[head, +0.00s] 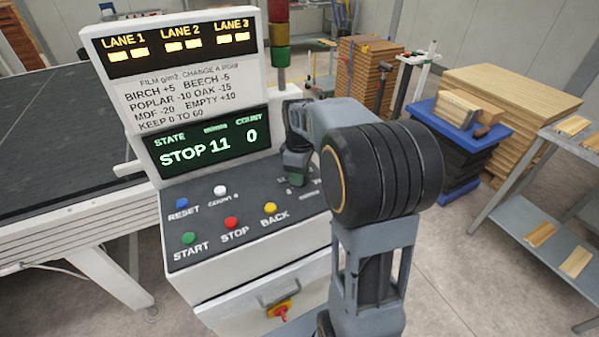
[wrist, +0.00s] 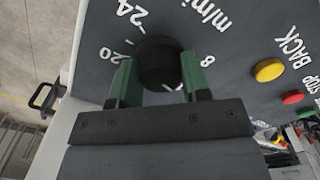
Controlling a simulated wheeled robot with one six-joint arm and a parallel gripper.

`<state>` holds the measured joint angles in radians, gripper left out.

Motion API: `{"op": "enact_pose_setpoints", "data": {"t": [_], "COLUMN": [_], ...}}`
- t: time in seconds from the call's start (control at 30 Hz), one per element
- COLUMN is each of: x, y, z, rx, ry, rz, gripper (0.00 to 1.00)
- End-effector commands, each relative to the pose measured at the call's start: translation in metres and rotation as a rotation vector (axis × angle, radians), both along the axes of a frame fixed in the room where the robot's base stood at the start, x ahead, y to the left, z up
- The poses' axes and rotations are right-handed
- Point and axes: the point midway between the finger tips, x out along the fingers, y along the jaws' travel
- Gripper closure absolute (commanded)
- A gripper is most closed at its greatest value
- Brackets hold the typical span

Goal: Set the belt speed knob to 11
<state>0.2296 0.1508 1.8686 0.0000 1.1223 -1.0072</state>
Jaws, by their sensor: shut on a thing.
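The belt speed knob (wrist: 158,60) is a black round knob on the dark panel (wrist: 235,65). In the wrist view it sits between the two green fingers of my gripper (wrist: 158,78), which is shut on it. The scale marks 24, 20 and 8 and the label m/min show around it; the knob's pointer is hard to make out. In the head view my gripper (head: 296,170) is down at the panel's right side, and my arm hides the knob. The green display (head: 208,145) reads STOP, 11 and, under COUNT, 0.
Blue RESET (head: 182,203), white COUNT (head: 220,191), green START (head: 189,238), red STOP (head: 231,223) and yellow BACK (head: 270,208) buttons lie left of my gripper. A red-and-yellow switch (head: 281,308) is on the cabinet front below. A conveyor (head: 60,130) stands at the left.

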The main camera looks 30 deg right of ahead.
Motion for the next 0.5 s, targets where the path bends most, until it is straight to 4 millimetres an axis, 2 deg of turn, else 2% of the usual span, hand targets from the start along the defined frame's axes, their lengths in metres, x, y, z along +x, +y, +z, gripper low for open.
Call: {"op": "enact_pose_setpoints", "data": {"t": [0.2,0.23,0.47,0.5], "x": [0.0004,0.0004,0.0001,0.0001], "y": [0.0000,0.0000,0.0000,0.0000], "z": [0.0006,0.0006,0.0004,0.0003], "rx": [-0.001,-0.001,0.000,0.000], "ry": [-0.002,-0.002,-0.001,-0.001], "rz": [-0.001,-0.001,-0.001,-0.001], "gripper": [0.81,0.55,0.33,0.32]}}
